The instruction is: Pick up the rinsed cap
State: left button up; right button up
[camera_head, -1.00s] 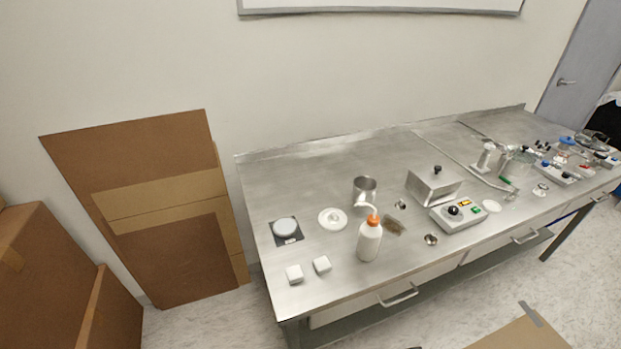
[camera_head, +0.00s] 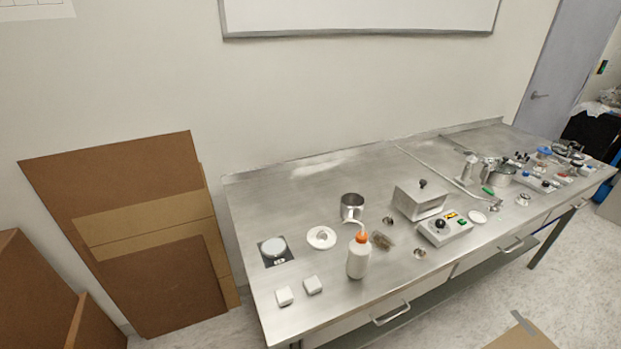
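I cannot tell for sure which piece is the rinsed cap. A small round metal piece (camera_head: 420,253) lies near the front edge of the steel bench (camera_head: 318,188), in front of the grey control box. Another small metal piece (camera_head: 389,221) lies farther back, beside the brown patch. A white round disc with a raised centre (camera_head: 321,237) lies at the left, next to the scale. Farther right, a small metal part with a flange (camera_head: 523,199) stands near the front. Neither of my grippers is in view.
A wash bottle with an orange top (camera_head: 358,258), a metal cup (camera_head: 352,205), a scale (camera_head: 275,251), two white blocks (camera_head: 298,290) and a control box (camera_head: 443,228) stand on the bench. Its right end is crowded. Cardboard (camera_head: 150,235) leans left; a carton (camera_head: 522,335) sits in front.

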aim_at(321, 235)
jog(key=i+j+z, duration=0.15)
jog(key=j, duration=0.3)
jog(key=i+j+z, duration=0.2)
jog(key=j, duration=0.25)
jog(key=j+z, duration=0.15)
jog(key=j, duration=0.35)
jog(key=i+j+z, duration=0.2)
jog(key=j, duration=0.3)
jog(key=k+l, duration=0.05)
jog(key=k, duration=0.05)
